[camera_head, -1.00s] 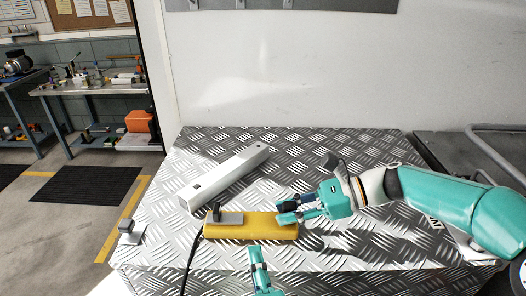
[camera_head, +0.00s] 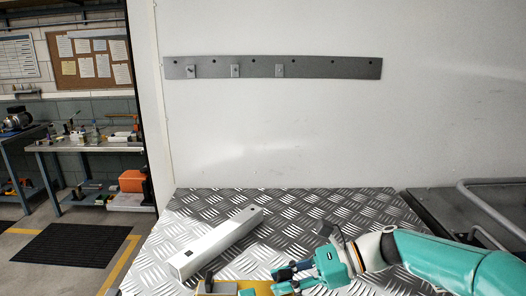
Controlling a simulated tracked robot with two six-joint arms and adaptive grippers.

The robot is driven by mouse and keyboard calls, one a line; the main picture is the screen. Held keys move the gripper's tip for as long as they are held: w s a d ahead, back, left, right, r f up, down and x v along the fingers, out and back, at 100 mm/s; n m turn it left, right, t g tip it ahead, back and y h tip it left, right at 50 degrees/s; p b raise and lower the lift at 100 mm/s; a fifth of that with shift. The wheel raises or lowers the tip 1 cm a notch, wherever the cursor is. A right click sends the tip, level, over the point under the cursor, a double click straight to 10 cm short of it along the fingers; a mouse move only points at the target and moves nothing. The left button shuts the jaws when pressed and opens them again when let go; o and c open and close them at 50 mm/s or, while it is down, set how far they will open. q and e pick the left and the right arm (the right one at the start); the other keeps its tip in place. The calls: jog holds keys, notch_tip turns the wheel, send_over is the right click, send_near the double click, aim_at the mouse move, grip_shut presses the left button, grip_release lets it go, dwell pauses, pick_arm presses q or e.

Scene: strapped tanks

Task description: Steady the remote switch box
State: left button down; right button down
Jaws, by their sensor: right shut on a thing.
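The yellow remote switch box (camera_head: 262,287) lies on the diamond-plate bench top (camera_head: 330,215), at the bottom edge of the head view. Only its upper strip shows; the rest is cut off by the frame. My right gripper (camera_head: 285,280) comes in from the right and is shut on the right end of the box. A small teal tip (camera_head: 247,292) at the bottom edge, in front of the box, looks like part of my left gripper; its jaws cannot be made out.
A long light-grey bar (camera_head: 215,243) lies slantwise behind the box. A grey rail with tabs (camera_head: 270,68) is on the white wall. A dark metal frame (camera_head: 480,215) stands to the right. The back of the bench top is clear.

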jog(key=c, duration=0.9)
grip_release()
jog(key=shift+o, duration=0.2)
jog(key=shift+d, duration=0.15)
jog(key=v, duration=1.1)
notch_tip(320, 180, up, 8)
jog(key=shift+d, duration=0.3)
